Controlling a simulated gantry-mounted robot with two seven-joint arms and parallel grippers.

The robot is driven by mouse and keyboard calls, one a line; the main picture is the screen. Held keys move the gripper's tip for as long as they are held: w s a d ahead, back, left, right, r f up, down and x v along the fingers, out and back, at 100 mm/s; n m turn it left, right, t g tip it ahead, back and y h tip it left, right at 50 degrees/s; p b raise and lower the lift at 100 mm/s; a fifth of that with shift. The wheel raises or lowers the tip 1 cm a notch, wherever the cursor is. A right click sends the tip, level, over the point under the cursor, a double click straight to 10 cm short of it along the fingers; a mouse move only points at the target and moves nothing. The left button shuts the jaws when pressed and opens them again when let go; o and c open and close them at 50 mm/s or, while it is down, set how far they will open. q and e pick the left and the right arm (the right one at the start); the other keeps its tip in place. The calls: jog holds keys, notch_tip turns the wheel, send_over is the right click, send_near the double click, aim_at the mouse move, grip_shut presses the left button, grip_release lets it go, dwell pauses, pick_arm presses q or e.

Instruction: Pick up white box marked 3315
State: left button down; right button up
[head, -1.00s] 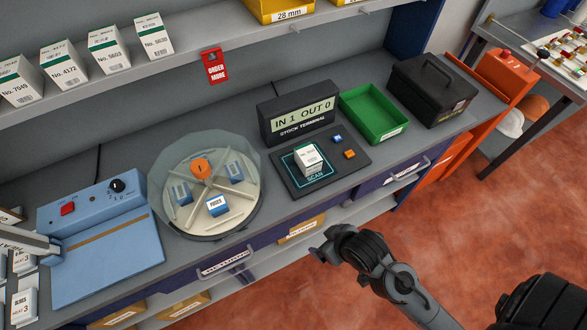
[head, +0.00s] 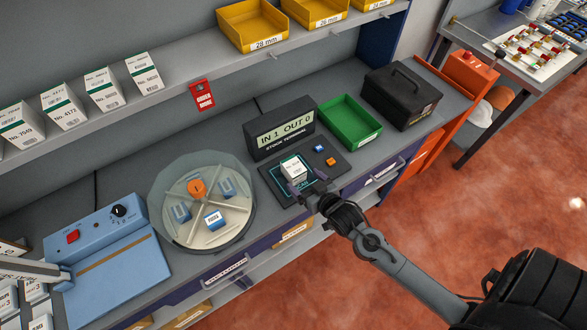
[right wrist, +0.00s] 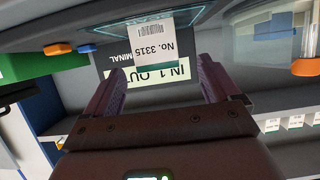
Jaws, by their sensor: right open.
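The white box marked 3315 (head: 293,169) stands on the dark scan pad (head: 272,180) in front of the stock terminal. In the right wrist view the box (right wrist: 165,42) shows its barcode and "No. 3315" label, upside down, beyond my fingertips. My right gripper (head: 306,187) is open at the near side of the box. In the right wrist view its two fingers (right wrist: 158,80) are apart with nothing held between them, roughly lined up with the box. I cannot tell whether a finger touches the box. My left gripper is not in view.
The stock terminal (head: 283,133) reads "IN 1 OUT 0" behind the pad. A green tray (head: 367,138) and black case (head: 384,105) stand to the right. A round clear-walled carousel (head: 240,225) is left of the pad; a blue device (head: 130,265) stands farther left.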

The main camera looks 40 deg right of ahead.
aim_at(294, 169)
jog(key=shift+d+x, duration=0.1)
jog(key=shift+x, duration=1.95)
jog(key=shift+d+x, duration=0.15)
jog(key=shift+x, duration=1.9)
jog(key=c, duration=1.2)
jog(key=shift+r, duration=0.15)
